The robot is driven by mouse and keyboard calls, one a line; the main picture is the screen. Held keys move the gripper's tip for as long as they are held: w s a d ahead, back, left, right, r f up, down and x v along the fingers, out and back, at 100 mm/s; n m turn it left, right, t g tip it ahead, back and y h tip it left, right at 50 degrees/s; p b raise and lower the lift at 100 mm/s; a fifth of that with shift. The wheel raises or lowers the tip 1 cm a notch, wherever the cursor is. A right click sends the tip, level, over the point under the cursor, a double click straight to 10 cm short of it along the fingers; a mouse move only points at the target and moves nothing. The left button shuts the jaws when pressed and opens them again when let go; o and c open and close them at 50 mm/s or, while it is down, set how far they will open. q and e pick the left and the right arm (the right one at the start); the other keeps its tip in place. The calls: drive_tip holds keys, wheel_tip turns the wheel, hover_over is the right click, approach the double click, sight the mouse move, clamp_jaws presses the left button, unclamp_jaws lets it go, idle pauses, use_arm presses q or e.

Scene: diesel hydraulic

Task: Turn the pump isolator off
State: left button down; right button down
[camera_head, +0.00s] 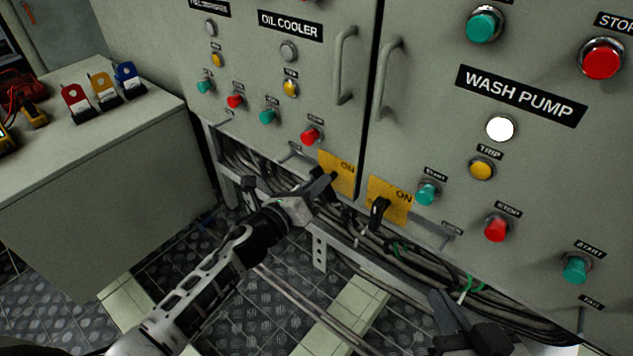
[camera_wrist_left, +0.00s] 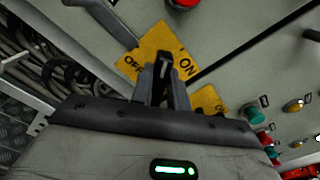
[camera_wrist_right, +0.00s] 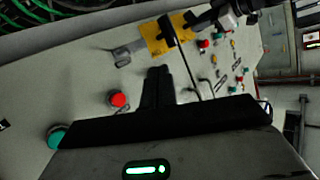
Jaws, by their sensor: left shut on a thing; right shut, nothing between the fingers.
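Two yellow isolator plates sit low on the grey cabinets: the left one (camera_head: 337,172) below the oil cooler controls, the right one (camera_head: 392,201) below the wash pump side. My left gripper (camera_head: 325,186) is at the left plate, shut on its black handle (camera_wrist_left: 165,63). The left wrist view shows OFF and ON on this plate (camera_wrist_left: 155,42); the fingers partly hide the handle, so its exact setting is unclear. The right isolator's black handle (camera_head: 378,212) is free. My right gripper (camera_head: 447,308) is shut and empty, low in front of the wash pump cabinet, apart from the controls.
Door handles (camera_head: 345,65) and several push buttons, including a red stop button (camera_head: 497,228), stick out of the cabinets. Cables (camera_head: 400,255) and a metal frame run beneath. A bench (camera_head: 95,150) at left carries coloured padlock-like items and a meter. The floor between is clear.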

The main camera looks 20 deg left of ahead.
use_arm(q)
drive_tip(key=n+p, duration=0.1)
drive_tip(key=n, duration=0.6)
drive_tip(key=f+n+p, duration=0.1)
drive_tip(key=n, duration=0.2)
drive_tip(key=shift+w+a+n+p, duration=0.1)
drive_tip(key=shift+a+n+p, duration=0.1)
drive_tip(key=shift+n+p, duration=0.2)
use_arm(e)
drive_tip(key=shift+d+f+g+h, duration=0.25)
drive_tip(key=shift+f+g, duration=0.1)
drive_tip(key=shift+f, duration=0.25)
drive_tip(key=shift+d+f+g+h, duration=0.15)
drive_tip(key=shift+f+g+h, duration=0.15)
drive_tip(key=shift+f, duration=0.25)
use_arm(q)
drive_tip(key=c, duration=1.4)
unclamp_jaws()
drive_tip(key=shift+o, duration=0.2)
